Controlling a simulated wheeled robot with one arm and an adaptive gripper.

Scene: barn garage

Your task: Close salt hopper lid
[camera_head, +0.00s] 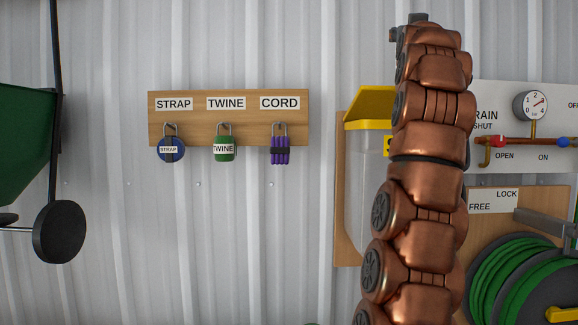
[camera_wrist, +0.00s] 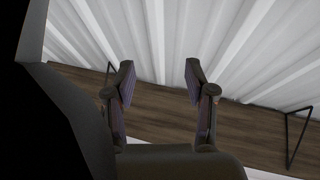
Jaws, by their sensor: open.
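The salt hopper (camera_head: 367,190) is a pale, see-through bin on a wooden backboard, right of centre in the head view. Its yellow lid (camera_head: 371,101) slants at the top above a yellow rim. My arm hides the hopper's right side and most of its label, so I cannot tell how far the lid stands open. My gripper (camera_head: 416,20) is at the top of the raised arm, higher in the picture than the lid. In the wrist view my gripper (camera_wrist: 158,75) has its two fingers apart with nothing between them. The hopper does not show there.
A peg board (camera_head: 228,130) with strap, twine and cord hangs to the left. A gauge panel (camera_head: 525,125) and a green hose reel (camera_head: 515,275) are at right. A green barrow-like tub (camera_head: 25,145) is at far left. The wrist view shows a bracketed wooden shelf (camera_wrist: 160,110).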

